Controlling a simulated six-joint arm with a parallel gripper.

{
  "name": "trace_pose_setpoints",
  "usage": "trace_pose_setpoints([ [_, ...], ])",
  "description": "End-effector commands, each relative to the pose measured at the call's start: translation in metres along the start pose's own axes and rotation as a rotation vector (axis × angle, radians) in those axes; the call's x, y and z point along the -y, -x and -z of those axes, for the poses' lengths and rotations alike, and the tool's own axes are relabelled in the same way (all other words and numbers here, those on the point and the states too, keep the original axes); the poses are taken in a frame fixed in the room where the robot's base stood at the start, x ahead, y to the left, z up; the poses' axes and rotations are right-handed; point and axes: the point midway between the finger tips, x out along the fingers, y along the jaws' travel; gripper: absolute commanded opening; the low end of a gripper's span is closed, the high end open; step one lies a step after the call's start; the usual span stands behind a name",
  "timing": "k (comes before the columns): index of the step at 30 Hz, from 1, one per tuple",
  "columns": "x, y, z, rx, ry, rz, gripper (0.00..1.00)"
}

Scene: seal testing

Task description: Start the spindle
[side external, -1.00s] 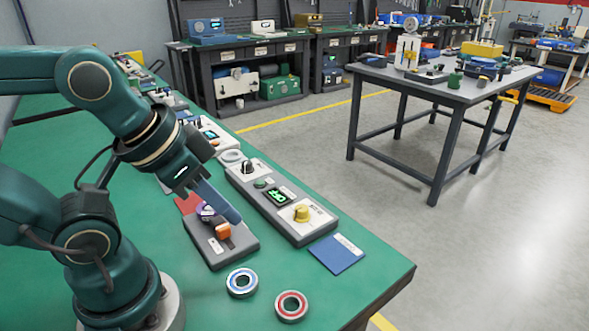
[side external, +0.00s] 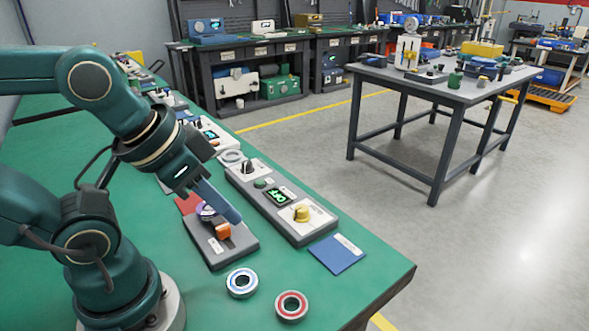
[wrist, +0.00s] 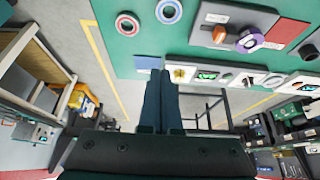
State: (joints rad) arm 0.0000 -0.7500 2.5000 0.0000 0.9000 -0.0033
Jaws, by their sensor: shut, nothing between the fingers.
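A long grey control box (side external: 300,235) carries a yellow knob (side external: 301,213), a lit green display (side external: 278,197), a green button (side external: 260,183) and a black knob (side external: 247,167). It also shows in the wrist view, with the yellow knob (wrist: 179,74) just right of my fingertips. A shorter grey unit (side external: 232,253) has an orange block (side external: 223,230) and a purple ring (wrist: 249,41). My gripper (side external: 238,222) is shut and empty, angled down between the orange block and the long box in the side view. I cannot tell its exact height; no contact is visible.
A blue-ringed bearing (side external: 242,283) and a red-ringed bearing (side external: 291,306) lie on the green bench (side external: 350,290) near its front. A blue card (side external: 337,254) lies beside the long box. More devices line the bench farther back.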

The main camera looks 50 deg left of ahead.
Motion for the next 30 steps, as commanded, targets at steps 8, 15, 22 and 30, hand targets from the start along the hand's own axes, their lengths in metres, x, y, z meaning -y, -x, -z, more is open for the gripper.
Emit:
trace_pose_setpoints([
  [8, 0.030, 0.005, 0.048, -0.227, 0.049, 0.130, 0.00],
  [15, 0.075, 0.025, 0.129, -0.539, -0.039, 0.322, 0.00],
  [22, 0.097, 0.035, 0.188, -0.718, -0.229, 0.400, 0.00],
  [30, 0.114, 0.009, 0.219, -0.725, -0.504, 0.356, 0.00],
])
